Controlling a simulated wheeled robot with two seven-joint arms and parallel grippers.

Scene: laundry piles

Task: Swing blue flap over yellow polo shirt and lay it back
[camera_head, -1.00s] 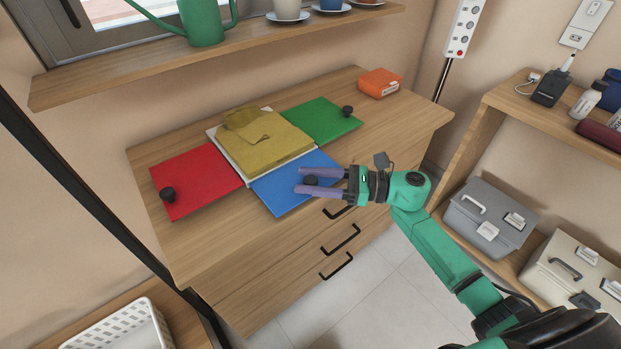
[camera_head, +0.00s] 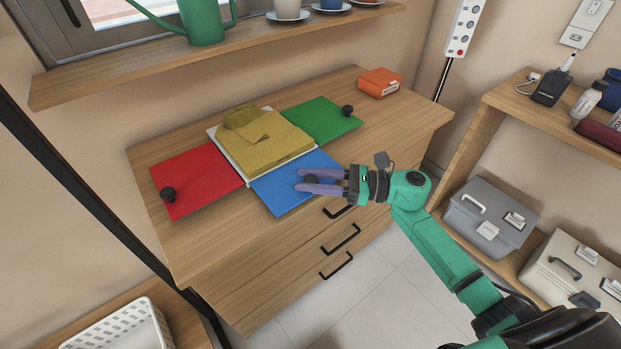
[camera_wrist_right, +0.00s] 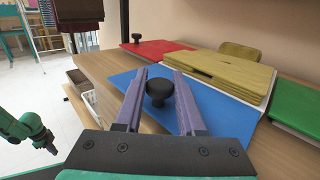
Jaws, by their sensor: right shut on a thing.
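The blue flap (camera_head: 284,189) lies flat on the dresser top at the near side of the folding board, with a black knob (camera_wrist_right: 158,92) near its outer edge. My right gripper (camera_head: 305,181) is shut on this knob, one purple finger on each side. The yellow polo shirt (camera_head: 262,145) lies folded on the board's white centre panel (camera_head: 219,152). It also shows beyond the blue flap in the right wrist view (camera_wrist_right: 222,72). The red flap (camera_head: 192,178) and green flap (camera_head: 316,119) lie flat at the left and right. My left gripper is not in the head view.
An orange box (camera_head: 380,82) sits at the back right of the dresser top (camera_head: 205,240). A shelf (camera_head: 150,78) with a green watering can and cups hangs above. Drawer handles project below the front edge. A side shelf with toolboxes stands at the right.

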